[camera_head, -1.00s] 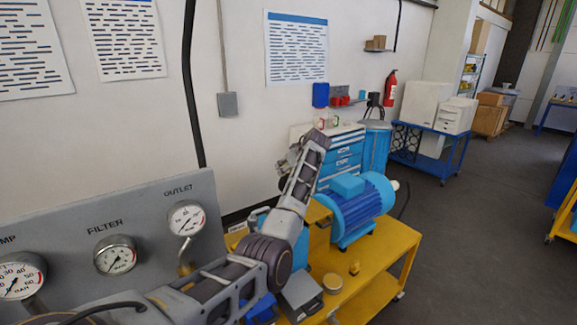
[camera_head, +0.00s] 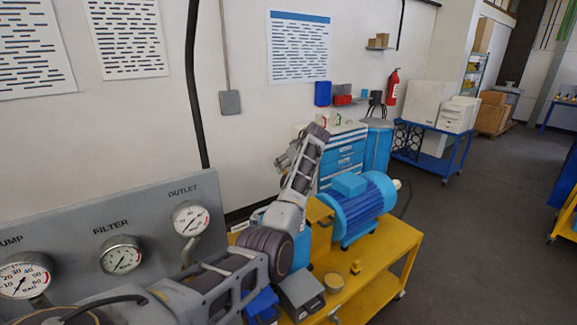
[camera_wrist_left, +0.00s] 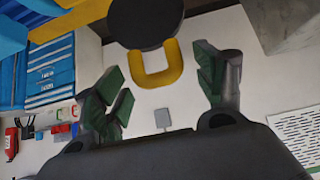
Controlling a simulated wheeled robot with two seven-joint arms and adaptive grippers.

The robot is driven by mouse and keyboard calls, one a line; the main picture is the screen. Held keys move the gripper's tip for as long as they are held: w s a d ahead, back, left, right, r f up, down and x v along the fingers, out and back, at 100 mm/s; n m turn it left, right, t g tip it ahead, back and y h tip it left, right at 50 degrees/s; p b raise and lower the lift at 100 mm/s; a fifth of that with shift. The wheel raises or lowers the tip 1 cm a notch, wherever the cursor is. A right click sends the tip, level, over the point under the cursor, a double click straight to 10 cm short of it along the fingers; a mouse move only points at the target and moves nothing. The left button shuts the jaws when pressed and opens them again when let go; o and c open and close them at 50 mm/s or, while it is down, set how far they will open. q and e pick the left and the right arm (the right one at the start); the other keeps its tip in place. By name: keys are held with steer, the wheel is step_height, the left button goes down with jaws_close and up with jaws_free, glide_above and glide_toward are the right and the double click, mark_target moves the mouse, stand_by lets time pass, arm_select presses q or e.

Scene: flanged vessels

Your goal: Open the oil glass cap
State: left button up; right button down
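In the left wrist view a round black part (camera_wrist_left: 146,22) with a yellow U-shaped loop (camera_wrist_left: 158,68) lies ahead of my fingers. I cannot tell for sure whether it is the oil glass cap. My left gripper (camera_wrist_left: 160,70) is open, its green-padded fingers spread wide. The loop shows in the gap between them, and nothing is gripped. In the head view my left gripper (camera_head: 285,160) is small and partly hidden by its own wrist, raised near the wall behind the blue motor (camera_head: 358,207). My right gripper is not in view.
A grey gauge panel (camera_head: 70,255) stands at the left. A blue drawer cabinet (camera_head: 343,160) stands behind.

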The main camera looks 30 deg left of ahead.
arm_select(q)
steer(key=shift+f, duration=0.2)
steer(key=v, duration=1.2)
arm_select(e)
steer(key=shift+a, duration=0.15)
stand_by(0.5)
